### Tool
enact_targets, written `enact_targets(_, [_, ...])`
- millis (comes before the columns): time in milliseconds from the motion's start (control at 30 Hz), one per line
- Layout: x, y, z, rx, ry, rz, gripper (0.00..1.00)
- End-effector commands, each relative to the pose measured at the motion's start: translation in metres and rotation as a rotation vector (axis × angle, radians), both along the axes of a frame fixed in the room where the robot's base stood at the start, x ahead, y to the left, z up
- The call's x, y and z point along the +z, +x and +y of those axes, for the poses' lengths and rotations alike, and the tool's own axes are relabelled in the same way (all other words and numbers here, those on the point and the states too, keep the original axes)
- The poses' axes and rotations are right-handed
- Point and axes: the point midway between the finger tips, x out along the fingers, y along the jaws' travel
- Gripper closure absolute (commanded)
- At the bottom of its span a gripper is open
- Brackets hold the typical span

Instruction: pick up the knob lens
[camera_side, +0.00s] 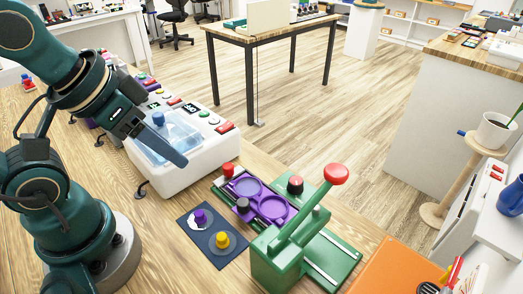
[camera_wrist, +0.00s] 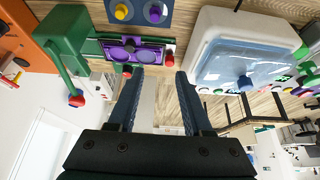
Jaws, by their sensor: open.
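Two small knobbed pieces sit on a dark blue mat (camera_side: 190,237) on the wooden bench. One has a purple knob (camera_side: 200,217) on a pale base. The other has a yellow knob (camera_side: 222,240). I cannot tell for sure which piece is the knob lens. In the wrist view the purple knob (camera_wrist: 155,12) and yellow knob (camera_wrist: 121,11) are at the top edge, beyond my fingertips. My gripper (camera_side: 181,159) is above the bench, in front of the white machine in the side view. In the wrist view my gripper (camera_wrist: 160,76) is open, with nothing between its fingers.
A green press (camera_side: 283,258) with a red-balled lever stands right of the mat. A purple plate (camera_side: 278,207) with round recesses is beside it. A white machine (camera_side: 205,180) with a clear blue lid stands behind the mat. An orange surface (camera_side: 385,270) is at lower right.

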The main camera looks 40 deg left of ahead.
Motion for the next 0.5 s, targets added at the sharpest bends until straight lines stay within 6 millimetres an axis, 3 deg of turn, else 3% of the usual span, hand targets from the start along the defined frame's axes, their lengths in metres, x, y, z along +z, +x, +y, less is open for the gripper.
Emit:
enact_targets(67, [0.0000,0.0000,0.0000,0.000,0.000,0.000,0.50])
enact_targets(100, [0.0000,0.0000,0.0000,0.000,0.000,0.000,0.42])
enact_targets(500, [0.0031,0.0086,-0.0002,-0.039,0.021,-0.016,0.42])
